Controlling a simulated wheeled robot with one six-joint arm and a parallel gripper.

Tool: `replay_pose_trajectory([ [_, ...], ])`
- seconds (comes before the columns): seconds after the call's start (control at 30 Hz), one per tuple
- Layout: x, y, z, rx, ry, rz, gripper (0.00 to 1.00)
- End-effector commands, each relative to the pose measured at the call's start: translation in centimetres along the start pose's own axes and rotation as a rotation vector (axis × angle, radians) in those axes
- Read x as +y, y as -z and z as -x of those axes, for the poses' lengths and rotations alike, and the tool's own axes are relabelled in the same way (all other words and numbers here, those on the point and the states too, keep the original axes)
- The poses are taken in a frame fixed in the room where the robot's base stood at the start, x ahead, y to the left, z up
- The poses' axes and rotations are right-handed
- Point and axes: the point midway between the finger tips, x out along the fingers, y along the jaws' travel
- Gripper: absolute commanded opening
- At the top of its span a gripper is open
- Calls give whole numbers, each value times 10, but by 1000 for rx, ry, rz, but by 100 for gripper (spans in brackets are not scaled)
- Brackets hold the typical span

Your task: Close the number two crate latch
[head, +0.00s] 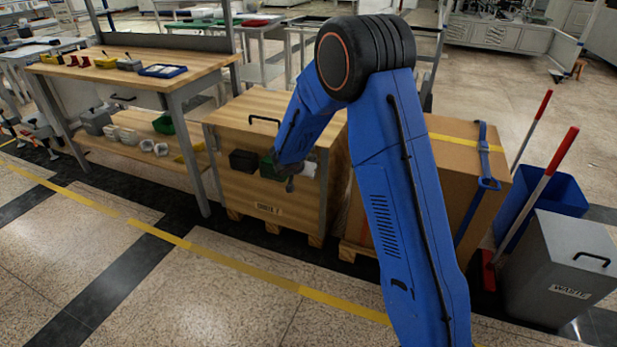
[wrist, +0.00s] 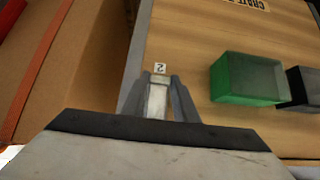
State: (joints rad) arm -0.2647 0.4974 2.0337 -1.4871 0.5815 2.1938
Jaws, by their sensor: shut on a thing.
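The wooden crate (head: 240,205) stands on a pallet, with a label (head: 268,208) low on its front. In the wrist view, a pale latch (wrist: 157,98) sits near the crate's edge, by a small tag marked 2 (wrist: 160,68). My gripper (wrist: 158,90) has its two grey fingers on either side of this latch, shut on it. In the head view my gripper (head: 290,184) is at the crate's front and the latch is hidden there. A green block (wrist: 248,78) and a black block (wrist: 301,88) are on the same face beside the latch.
A cardboard box (head: 450,190) with a blue strap stands right of the crate, with a blue bin (head: 560,195) and a grey waste bin (head: 560,265) beyond. A workbench (head: 130,75) stands at left. The floor in front is clear.

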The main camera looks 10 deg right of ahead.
Motion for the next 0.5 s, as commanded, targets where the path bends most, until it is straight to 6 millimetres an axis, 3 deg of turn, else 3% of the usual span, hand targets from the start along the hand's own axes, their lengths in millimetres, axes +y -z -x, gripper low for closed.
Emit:
replay_pose_trajectory([
  [0.5,-5,4,-12,128,0,1,0],
])
